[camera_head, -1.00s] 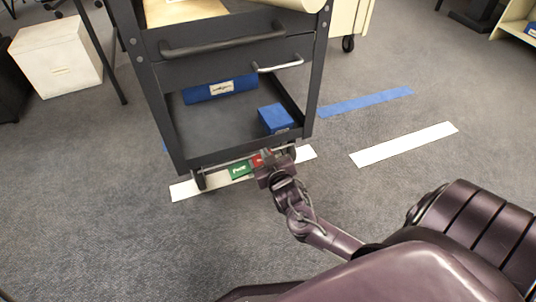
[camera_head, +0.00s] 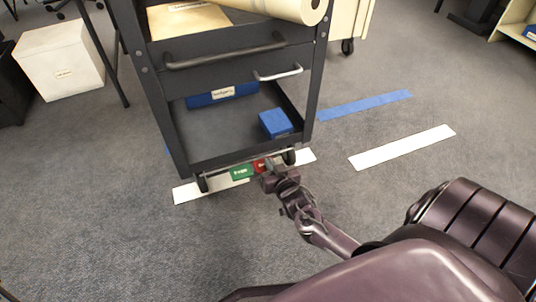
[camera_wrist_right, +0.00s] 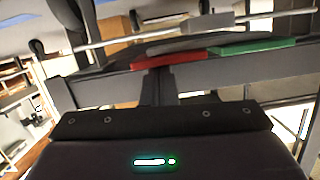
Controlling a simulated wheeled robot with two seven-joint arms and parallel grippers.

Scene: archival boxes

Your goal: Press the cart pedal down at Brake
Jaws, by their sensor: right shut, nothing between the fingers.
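The dark grey cart (camera_head: 236,150) stands upright with a pedal bar low on its near side. The green pedal (camera_head: 241,172) has a white label that looks like "Free"; it also shows in the right wrist view (camera_wrist_right: 255,47). The red pedal (camera_head: 259,165) is just right of it, its label partly hidden; in the right wrist view the red pedal (camera_wrist_right: 170,59) lies ahead of the gripper. My right gripper (camera_head: 267,177) is shut and empty, low at the near side of the red pedal. I cannot tell whether it touches. My left gripper is out of view.
White floor strips lie under the cart's near edge (camera_head: 187,193) and to the right (camera_head: 402,148). A blue strip (camera_head: 365,105) lies behind. The lower shelf holds a blue box (camera_head: 275,122). A white box (camera_head: 60,62) stands at the left. The near-left carpet is clear.

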